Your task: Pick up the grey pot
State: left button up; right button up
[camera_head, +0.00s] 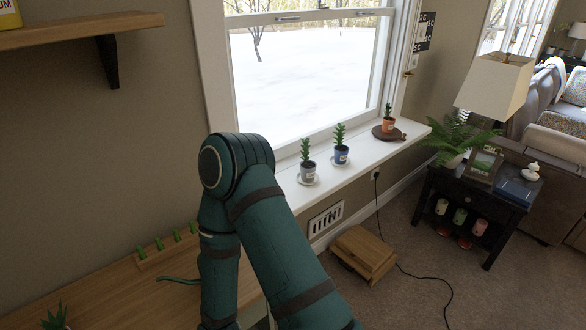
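A grey pot (308,172) with a small green succulent stands upright on a pale saucer on the white windowsill. It is the nearest of the three pots on the sill, just right of my arm's upper link. A blue pot (341,156) with a similar plant stands beyond it on a saucer. An orange pot (388,125) stands farther along on a round dark wooden board. One of my dark green arms is bent up in the middle foreground and covers part of the sill and wall. Neither of my grippers shows.
A wooden table (120,295) with a wooden strip holding green items lies at lower left. A wooden shelf (80,30) is on the left wall. A wooden box (364,252) sits on the floor below the sill. A black side table (470,205) with a lamp (495,85) stands at right.

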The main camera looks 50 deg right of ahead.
aim_at(308, 167)
jog(key=z, duration=1.8)
jog(key=i+l, duration=0.35)
jog(key=l, duration=0.15)
jog(key=i+l+z, duration=0.1)
jog(key=i+l, duration=0.25)
jog(key=l, duration=0.15)
